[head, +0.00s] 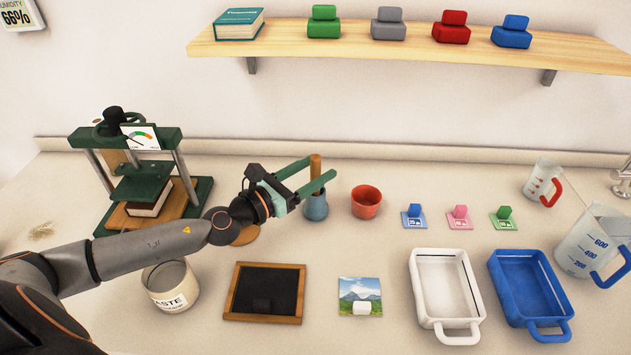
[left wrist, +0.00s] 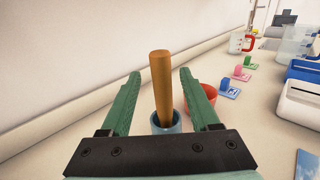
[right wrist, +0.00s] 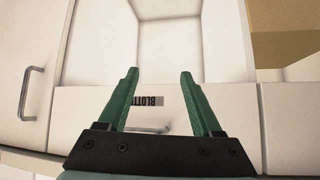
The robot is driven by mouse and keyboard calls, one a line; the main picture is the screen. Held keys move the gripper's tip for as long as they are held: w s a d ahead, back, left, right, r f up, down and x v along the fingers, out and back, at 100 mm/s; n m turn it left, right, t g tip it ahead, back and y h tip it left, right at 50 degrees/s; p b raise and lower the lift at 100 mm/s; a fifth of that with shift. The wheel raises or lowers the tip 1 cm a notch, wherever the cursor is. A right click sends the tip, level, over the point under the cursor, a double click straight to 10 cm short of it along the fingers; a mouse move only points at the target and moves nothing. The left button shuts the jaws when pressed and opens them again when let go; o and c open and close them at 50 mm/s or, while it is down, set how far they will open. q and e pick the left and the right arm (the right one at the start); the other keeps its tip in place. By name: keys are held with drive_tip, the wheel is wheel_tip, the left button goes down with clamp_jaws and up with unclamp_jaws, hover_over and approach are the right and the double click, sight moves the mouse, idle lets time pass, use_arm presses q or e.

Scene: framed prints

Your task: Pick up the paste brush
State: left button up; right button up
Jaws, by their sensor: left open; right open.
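The paste brush stands upright in a small blue-grey cup (head: 316,208), with only its wooden handle (head: 315,167) showing; its bristles are hidden in the cup. In the left wrist view the brush handle (left wrist: 162,90) stands between the two green fingers, with a gap on each side. My left gripper (head: 318,170) is open around the handle, near its upper part. My right gripper (right wrist: 158,72) is open and empty in front of a white cabinet with a labelled drawer; it does not show in the head view.
A red pot (head: 366,202) stands close right of the cup. A green press (head: 145,185) and a paste tub (head: 171,287) are at left. A framed black board (head: 265,291), white tray (head: 445,290) and blue tray (head: 530,290) lie in front. A shelf (head: 400,50) hangs above.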

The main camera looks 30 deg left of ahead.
use_arm(q)
drive_tip(key=x, duration=0.3)
drive_tip(key=shift+w+d+f+p, duration=0.15)
drive_tip(key=shift+d+p, duration=0.05)
drive_tip(key=shift+p, duration=0.1)
clamp_jaws()
idle(0.4)
